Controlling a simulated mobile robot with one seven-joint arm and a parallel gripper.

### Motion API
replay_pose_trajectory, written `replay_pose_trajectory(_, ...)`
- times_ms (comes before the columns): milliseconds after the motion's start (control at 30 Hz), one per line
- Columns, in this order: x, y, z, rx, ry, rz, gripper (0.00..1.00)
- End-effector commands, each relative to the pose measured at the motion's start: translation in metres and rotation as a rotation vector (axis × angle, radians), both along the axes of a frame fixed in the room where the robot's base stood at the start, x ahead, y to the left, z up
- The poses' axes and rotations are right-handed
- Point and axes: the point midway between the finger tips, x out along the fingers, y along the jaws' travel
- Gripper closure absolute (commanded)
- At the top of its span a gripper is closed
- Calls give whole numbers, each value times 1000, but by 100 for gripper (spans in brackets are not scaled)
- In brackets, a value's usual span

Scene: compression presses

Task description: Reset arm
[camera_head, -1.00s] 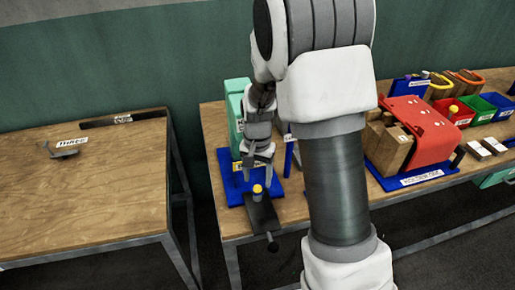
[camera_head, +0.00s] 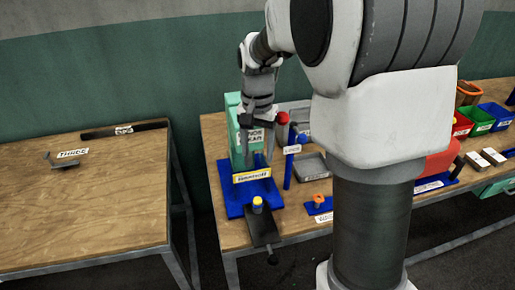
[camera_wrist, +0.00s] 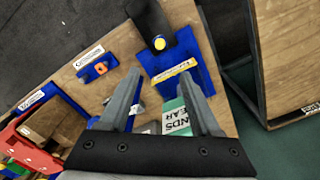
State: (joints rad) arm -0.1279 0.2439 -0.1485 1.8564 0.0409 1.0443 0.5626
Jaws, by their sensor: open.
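My gripper (camera_head: 258,158) is open and empty. It hangs above the blue base (camera_head: 232,207) of the press with the teal upright (camera_head: 234,108). Its two fingers (camera_wrist: 160,78) spread apart in the wrist view with nothing between them that they hold. A yellow-topped peg (camera_head: 257,203) stands at the front of the base, near a black lever (camera_head: 264,232). The peg also shows in the wrist view (camera_wrist: 159,42), beyond the fingertips. My arm covers much of the right bench in the head view.
The left table (camera_head: 90,210) carries a small grey part (camera_head: 66,165) and a dark bar. On the right bench stand a blue post (camera_head: 288,165), a grey tray (camera_head: 313,165), an orange-topped piece (camera_head: 318,200) and coloured bins (camera_head: 495,115). A gap separates the tables.

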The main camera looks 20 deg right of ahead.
Motion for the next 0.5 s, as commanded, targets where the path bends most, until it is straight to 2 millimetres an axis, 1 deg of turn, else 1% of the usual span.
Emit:
replay_pose_trajectory(300, -1, 0, 2, 1, -4, 4, 36)
replay_pose_trajectory(367, -4, 0, 6, 3, -13, 12, 36)
replay_pose_trajectory(433, -11, 0, 14, 7, -33, 31, 36)
replay_pose_trajectory(500, -22, 0, 26, 12, -60, 63, 36)
